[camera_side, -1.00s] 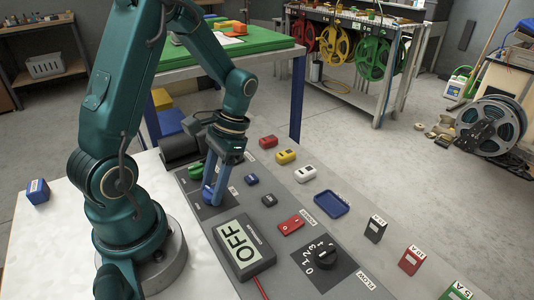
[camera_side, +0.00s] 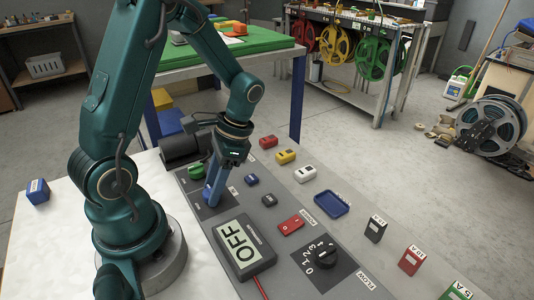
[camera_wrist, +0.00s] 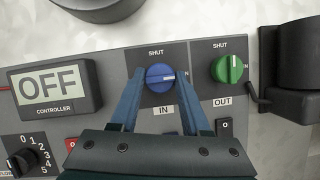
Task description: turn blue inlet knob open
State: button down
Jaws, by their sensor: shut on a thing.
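The blue inlet knob (camera_wrist: 160,77) sits on the grey panel between a SHUT label above it and an IN label below. Its white mark points right, toward a label partly hidden by a finger, of which an "N" shows. My gripper (camera_wrist: 159,85) has one finger on each side of the knob and is shut on it. In the side view my gripper (camera_side: 214,185) reaches down to the panel, and its fingers mostly hide the knob.
The green outlet knob (camera_wrist: 227,69) is close to the right, its mark pointing up toward SHUT. The controller display (camera_side: 244,246) reads OFF.

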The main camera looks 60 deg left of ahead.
aim_at(226, 197)
jog(key=shift+c, duration=1.9)
grip_release()
jog(key=shift+v, duration=2.6)
jog(key=shift+w+d+r, duration=0.1)
jog(key=shift+r, duration=0.05)
jog(key=s+d+r+n+t+h, duration=0.1)
jog(key=s+d+r+n+t, duration=0.1)
jog(key=d+r+t, duration=0.6)
jog(key=shift+s+d+r+t, duration=0.3)
jog(key=shift+d+t, duration=0.4)
jog(key=shift+t, duration=0.3)
